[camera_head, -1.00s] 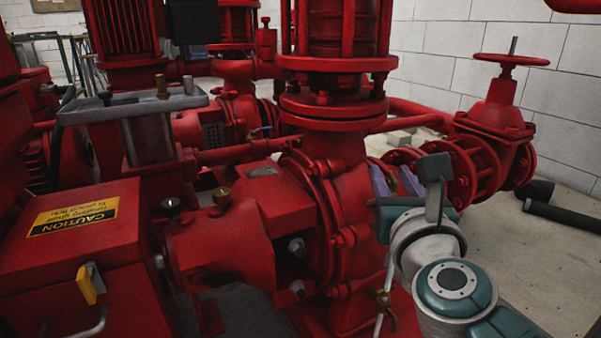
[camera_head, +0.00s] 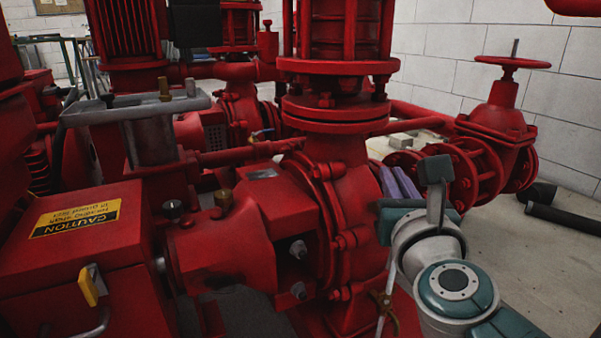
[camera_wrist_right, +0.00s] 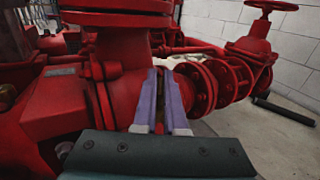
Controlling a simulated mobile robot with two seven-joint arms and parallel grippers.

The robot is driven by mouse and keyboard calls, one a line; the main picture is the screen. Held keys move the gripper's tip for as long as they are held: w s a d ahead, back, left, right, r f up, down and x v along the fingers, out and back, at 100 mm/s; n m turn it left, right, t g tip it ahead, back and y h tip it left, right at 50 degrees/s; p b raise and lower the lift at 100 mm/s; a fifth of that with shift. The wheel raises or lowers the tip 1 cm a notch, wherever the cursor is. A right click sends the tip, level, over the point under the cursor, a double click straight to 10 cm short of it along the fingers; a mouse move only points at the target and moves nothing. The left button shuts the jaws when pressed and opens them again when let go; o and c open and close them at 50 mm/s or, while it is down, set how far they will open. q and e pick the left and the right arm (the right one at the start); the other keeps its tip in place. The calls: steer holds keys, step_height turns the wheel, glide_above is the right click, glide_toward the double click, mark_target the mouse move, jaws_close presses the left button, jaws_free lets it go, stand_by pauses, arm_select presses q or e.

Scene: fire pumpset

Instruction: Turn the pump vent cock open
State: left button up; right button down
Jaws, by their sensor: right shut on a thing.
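My right gripper (camera_head: 399,182) has its two purple fingers close together at the right side of the red pump casing (camera_head: 352,200). In the right wrist view the fingers (camera_wrist_right: 160,98) point away from the camera, with a narrow dark brownish strip between them. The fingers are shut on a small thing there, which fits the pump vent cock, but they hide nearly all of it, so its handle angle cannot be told. A brass cock (camera_head: 386,299) with a pale rod or tube shows low on the casing, below the gripper. My left gripper is not in view.
A red valve with a handwheel (camera_head: 512,62) and flanged pipe (camera_head: 465,175) stand to the right. A vertical flanged column (camera_head: 335,105) rises above the pump. A red box with a caution label (camera_head: 75,217) is at left. Bare floor (camera_head: 545,265) lies at right.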

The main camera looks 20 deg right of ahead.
steer(key=shift+n+y, duration=0.3)
steer(key=shift+y, duration=0.1)
steer(key=n+y+b, duration=0.1)
steer(key=n+t+y+b, duration=0.1)
steer(key=y, duration=0.1)
steer(key=shift+f+y, duration=0.2)
steer(key=shift+y, duration=0.1)
steer(key=n+y+b, duration=0.2)
steer(key=y, duration=0.1)
steer(key=shift+n+t+y+b, duration=0.3)
steer(key=shift+b, duration=0.05)
steer(key=shift+r+n+y+b, duration=0.15)
steer(key=shift+n+y+b, duration=0.3)
steer(key=shift+y, duration=0.15)
steer(key=c, duration=1)
jaws_free()
steer(key=shift+s, duration=0.1)
